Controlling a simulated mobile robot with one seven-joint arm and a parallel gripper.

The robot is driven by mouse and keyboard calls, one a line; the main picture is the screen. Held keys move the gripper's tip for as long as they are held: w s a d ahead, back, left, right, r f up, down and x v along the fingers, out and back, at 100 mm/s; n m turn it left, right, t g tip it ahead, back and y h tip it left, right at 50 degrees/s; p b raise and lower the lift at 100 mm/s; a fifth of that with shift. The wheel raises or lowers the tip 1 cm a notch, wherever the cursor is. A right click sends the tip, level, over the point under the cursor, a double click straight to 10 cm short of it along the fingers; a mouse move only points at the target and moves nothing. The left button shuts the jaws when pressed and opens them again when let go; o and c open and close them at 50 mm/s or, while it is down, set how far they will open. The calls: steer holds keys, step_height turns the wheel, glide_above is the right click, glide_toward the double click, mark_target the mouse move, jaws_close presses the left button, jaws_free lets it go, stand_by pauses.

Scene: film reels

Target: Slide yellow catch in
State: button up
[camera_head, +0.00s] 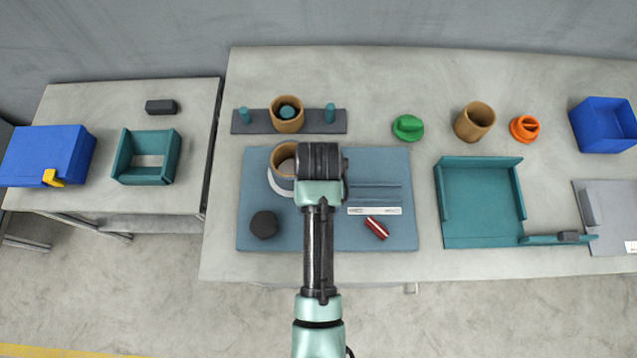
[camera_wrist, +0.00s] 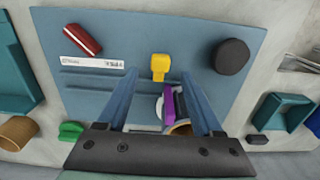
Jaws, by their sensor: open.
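A yellow catch (camera_head: 53,178) sits on the near right side of a blue box (camera_head: 40,153) on the left table in the head view. In the wrist view, a yellow piece (camera_wrist: 160,66) with a square head and narrower stem shows over the blue mat, between my fingers in the picture. I cannot tell how it is fixed. My gripper (camera_wrist: 159,76) is open, with no object seen between its fingers' inner faces. In the head view my arm reaches over the mat and hides its fingers. A purple strip (camera_wrist: 168,102) shows beside the cup.
The blue mat (camera_head: 395,240) holds a dark disc (camera_head: 264,224), a red piece (camera_head: 376,228), a white labelled strip (camera_head: 373,211) and a tan cup (camera_head: 283,155). A teal tray (camera_head: 480,205) is on the right. A teal frame (camera_head: 147,158) stands near the blue box.

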steer(key=shift+w+f, duration=0.1)
steer(key=shift+f, duration=2.65)
steer(key=shift+c, duration=0.3)
jaws_close()
steer(key=shift+w, duration=0.1)
